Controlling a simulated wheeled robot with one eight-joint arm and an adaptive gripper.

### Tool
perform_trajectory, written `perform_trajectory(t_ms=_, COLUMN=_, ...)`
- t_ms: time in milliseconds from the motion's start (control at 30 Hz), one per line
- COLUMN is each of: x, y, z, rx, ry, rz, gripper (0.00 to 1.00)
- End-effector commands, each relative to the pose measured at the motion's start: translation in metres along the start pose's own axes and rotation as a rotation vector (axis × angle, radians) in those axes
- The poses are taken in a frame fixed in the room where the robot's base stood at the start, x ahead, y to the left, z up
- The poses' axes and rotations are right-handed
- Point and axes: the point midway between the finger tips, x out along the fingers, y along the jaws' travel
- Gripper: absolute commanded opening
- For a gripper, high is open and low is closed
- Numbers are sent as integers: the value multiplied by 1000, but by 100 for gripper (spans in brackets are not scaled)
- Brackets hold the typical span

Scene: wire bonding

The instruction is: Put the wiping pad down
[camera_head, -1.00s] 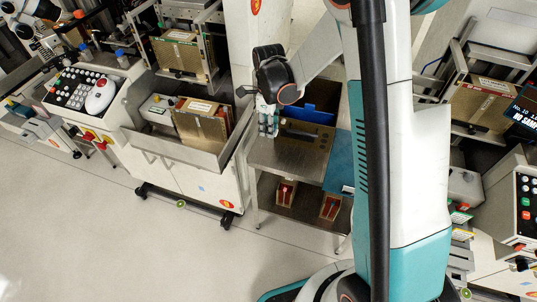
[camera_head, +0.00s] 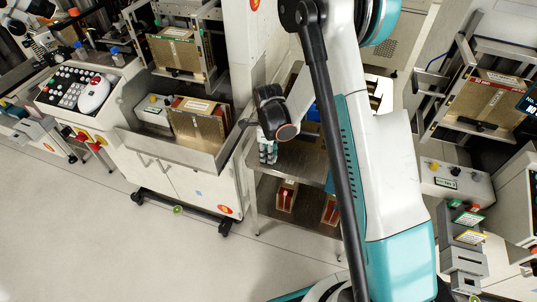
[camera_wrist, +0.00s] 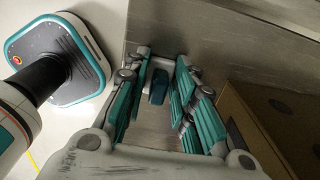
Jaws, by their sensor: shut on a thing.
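In the wrist view the wiping pad (camera_wrist: 158,86) shows as a small blue block between the teal fingers of my gripper (camera_wrist: 160,74), which is shut on it. Below it is a grey metal surface; whether the pad touches it I cannot tell. In the head view my gripper (camera_head: 267,152) hangs at the left edge of the metal cart (camera_head: 300,164), pointing down. The pad cannot be made out there.
A brown box (camera_wrist: 268,122) stands close to the right of my fingers in the wrist view. Boxes with red contents (camera_head: 287,196) sit on the cart's lower shelf. The tray of a machine (camera_head: 180,149) is left of my gripper. The floor in front is clear.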

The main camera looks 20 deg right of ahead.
Motion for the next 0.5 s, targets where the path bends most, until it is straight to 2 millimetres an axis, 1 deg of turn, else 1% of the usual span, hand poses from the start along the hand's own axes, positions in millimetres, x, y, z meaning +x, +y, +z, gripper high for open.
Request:
perform_trajectory(t_ms=167, x=-1, y=0, z=0, rx=0, ry=0, rz=0, gripper=2)
perform_trajectory(t_ms=300, x=3, y=0, z=0, rx=0, ry=0, rz=0, gripper=2)
perform_trajectory(t_ms=333, x=2, y=0, z=0, rx=0, ry=0, rz=0, gripper=29)
perform_trajectory(t_ms=400, x=2, y=0, z=0, rx=0, ry=0, rz=0, gripper=44)
perform_trajectory(t_ms=500, x=2, y=0, z=0, rx=0, ry=0, rz=0, gripper=44)
